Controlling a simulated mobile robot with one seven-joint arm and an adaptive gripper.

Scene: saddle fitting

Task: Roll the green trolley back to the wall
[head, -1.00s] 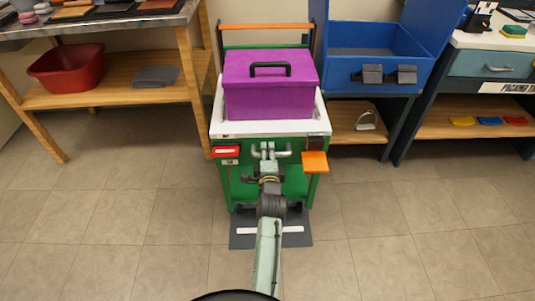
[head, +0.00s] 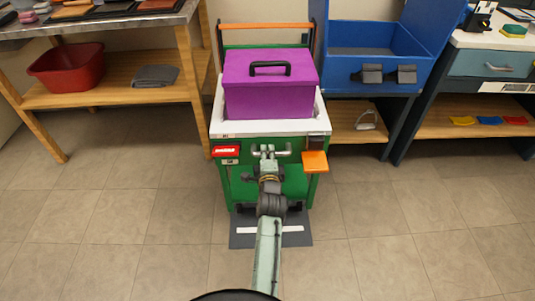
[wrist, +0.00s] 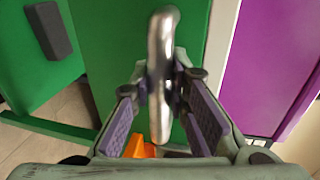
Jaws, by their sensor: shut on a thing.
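The green trolley (head: 240,185) stands in the middle of the head view, with a white top and a purple box with a black handle (head: 270,90) on it. A metal bar handle (wrist: 160,70) is on the trolley's near side. My gripper (head: 268,152) is at this handle. In the wrist view my gripper (wrist: 165,100) has its purple-padded fingers on both sides of the bar, shut on it. The trolley's wheels are mostly hidden by my arm and the shadow.
A dark mat with a white stripe (head: 240,242) lies under the trolley's front. A wooden-shelved table with a red basin (head: 67,68) stands left. A blue bin (head: 370,60) and a drawer bench (head: 490,65) stand right. An orange flap (head: 315,162) juts from the trolley. The near floor is clear.

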